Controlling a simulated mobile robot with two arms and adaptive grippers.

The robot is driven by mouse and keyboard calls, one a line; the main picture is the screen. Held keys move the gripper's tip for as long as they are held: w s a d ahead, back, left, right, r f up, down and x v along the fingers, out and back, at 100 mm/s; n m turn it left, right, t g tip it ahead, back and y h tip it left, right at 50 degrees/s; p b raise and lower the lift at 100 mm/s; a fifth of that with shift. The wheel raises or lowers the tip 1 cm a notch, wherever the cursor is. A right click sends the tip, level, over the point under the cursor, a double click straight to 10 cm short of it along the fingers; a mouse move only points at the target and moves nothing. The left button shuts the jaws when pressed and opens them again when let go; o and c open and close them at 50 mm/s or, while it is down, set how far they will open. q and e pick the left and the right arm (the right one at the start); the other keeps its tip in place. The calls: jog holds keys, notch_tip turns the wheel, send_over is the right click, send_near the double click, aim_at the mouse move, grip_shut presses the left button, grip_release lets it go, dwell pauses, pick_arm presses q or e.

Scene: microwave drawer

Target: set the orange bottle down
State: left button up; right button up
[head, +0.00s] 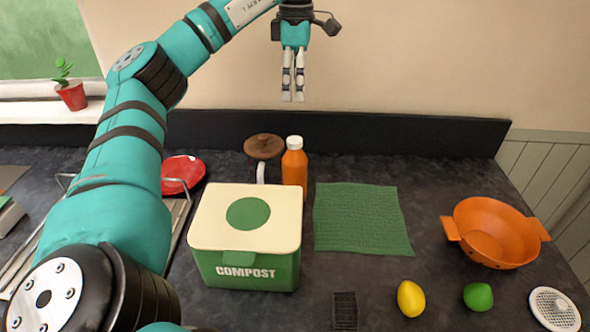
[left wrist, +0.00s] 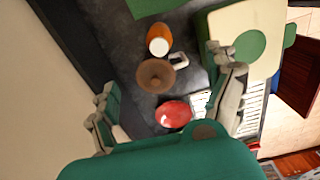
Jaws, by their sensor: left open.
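The orange bottle (head: 295,168) with a white cap stands upright on the dark counter, behind the compost bin's right back corner, which hides part of its base. In the left wrist view the bottle (left wrist: 158,31) shows from above, beyond the fingers. My left gripper (head: 293,98) points down, high above the counter near the wall, apart from the bottle. In the left wrist view the left gripper's fingers (left wrist: 163,80) are spread wide with nothing between them. My right gripper is not in view.
A brown-lidded vessel (head: 263,147) stands close left of the bottle. The green and cream compost bin (head: 245,236) is in front. A green mat (head: 360,218) lies bare to the right, with an orange colander (head: 492,232) beyond. A red dish (head: 183,172) sits at left.

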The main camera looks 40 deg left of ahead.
aim_at(296, 140)
pick_arm(q)
notch_tip(296, 140, down, 6)
jog(key=b, duration=0.3)
jog(key=shift+w+a, duration=0.1)
notch_tip(296, 140, down, 8)
jog(key=shift+a+r+p, duration=0.1)
jog(key=shift+r+p, duration=0.1)
jog(key=shift+p, duration=0.5)
jog(key=shift+f, duration=0.65)
notch_tip(296, 140, down, 4)
jog(key=shift+f+p, duration=0.1)
jog(key=shift+p, duration=0.9)
jog(key=shift+w+f, duration=0.1)
jog(key=shift+f, duration=0.45)
jog(key=c, duration=1.1)
jog(key=shift+c, duration=0.6)
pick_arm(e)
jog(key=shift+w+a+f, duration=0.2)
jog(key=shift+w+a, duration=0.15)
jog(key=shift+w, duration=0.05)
